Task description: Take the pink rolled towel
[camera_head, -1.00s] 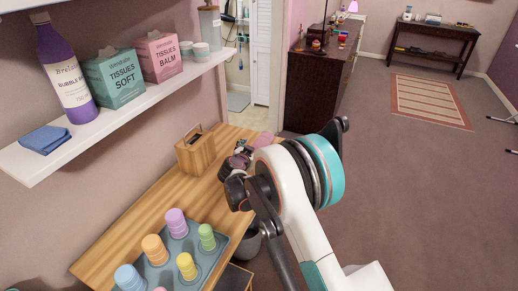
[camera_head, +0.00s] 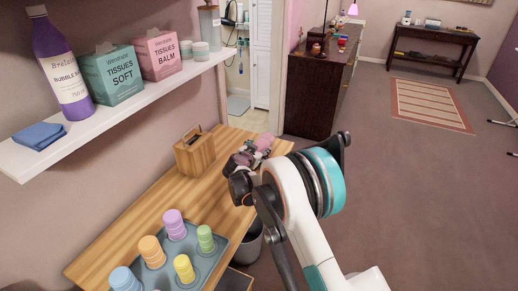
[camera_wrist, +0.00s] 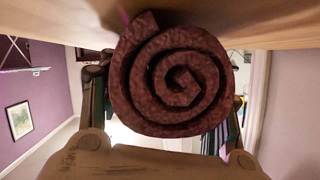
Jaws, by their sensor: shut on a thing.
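The pink rolled towel (camera_wrist: 172,82) fills the middle of the wrist view, its spiral end facing the camera. In the wrist view it lies between my two fingers, one on each side. In the head view a pink part of the towel (camera_head: 264,141) shows just beyond my gripper (camera_head: 246,157), at the far end of the wooden table (camera_head: 150,215). My gripper is shut on the towel. The rest of the towel is hidden by the gripper, and I cannot tell whether it touches the table.
A wooden box with a handle (camera_head: 195,154) stands left of my gripper. A grey tray (camera_head: 205,262) with several pastel-coloured cylinders is at the near end of the table. A white shelf (camera_head: 90,132) with a bottle and tissue boxes hangs above. The floor at right is open.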

